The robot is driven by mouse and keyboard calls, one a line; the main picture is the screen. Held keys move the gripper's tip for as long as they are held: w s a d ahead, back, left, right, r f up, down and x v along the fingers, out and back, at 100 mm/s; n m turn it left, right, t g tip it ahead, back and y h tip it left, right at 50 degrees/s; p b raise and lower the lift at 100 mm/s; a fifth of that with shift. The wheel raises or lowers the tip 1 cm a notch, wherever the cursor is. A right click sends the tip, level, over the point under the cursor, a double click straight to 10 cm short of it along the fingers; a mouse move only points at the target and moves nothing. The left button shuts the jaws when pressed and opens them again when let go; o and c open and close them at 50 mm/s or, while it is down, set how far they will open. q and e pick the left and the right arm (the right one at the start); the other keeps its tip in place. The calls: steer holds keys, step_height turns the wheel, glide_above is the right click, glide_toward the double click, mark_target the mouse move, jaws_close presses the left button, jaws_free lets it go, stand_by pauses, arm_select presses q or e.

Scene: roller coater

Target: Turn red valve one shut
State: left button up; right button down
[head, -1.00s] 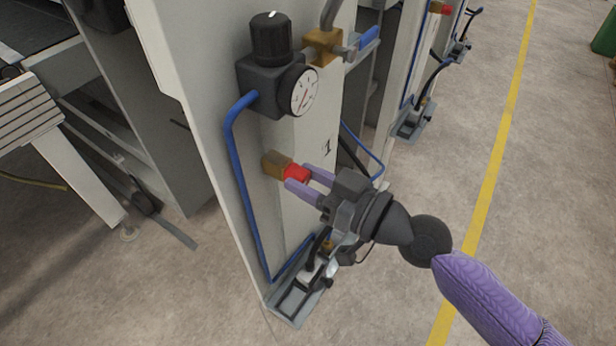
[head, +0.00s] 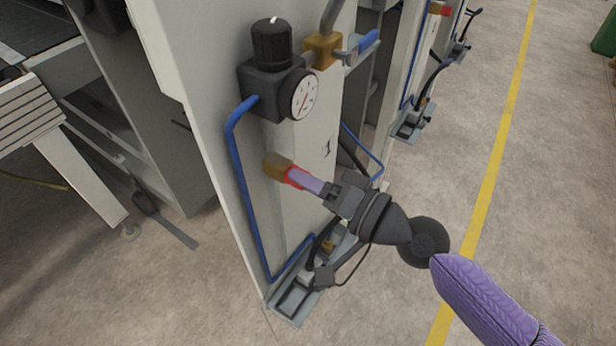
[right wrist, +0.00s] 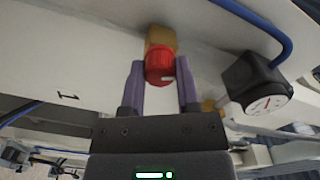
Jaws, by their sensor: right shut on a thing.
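Red valve one is a small red knob (head: 296,175) on a brass body (head: 278,166), fixed to the pale machine panel below the gauge and beside a printed "1". My right gripper (head: 303,180) is at the knob, its purple fingers shut on it and partly hiding it in the head view. My left gripper does not show.
Above the valve are a black regulator (head: 272,75) with a dial gauge (head: 304,95) and a brass fitting with a blue lever (head: 368,41). A blue hose (head: 240,180) runs down the panel's left side. A foot pedal unit (head: 292,300) lies below.

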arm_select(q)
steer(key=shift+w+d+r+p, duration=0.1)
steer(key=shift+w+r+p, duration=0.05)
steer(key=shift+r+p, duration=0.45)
arm_select(e)
steer(key=m, duration=0.5)
steer(key=shift+m, duration=0.3)
steer(key=shift+c, duration=1.6)
jaws_free()
steer(key=shift+d, duration=0.1)
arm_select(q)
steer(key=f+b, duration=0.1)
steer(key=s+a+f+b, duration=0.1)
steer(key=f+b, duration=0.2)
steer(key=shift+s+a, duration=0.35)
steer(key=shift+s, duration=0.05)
arm_select(e)
steer(key=v, duration=0.9)
steer(key=shift+s+d, duration=0.25)
steer(key=shift+d, duration=0.05)
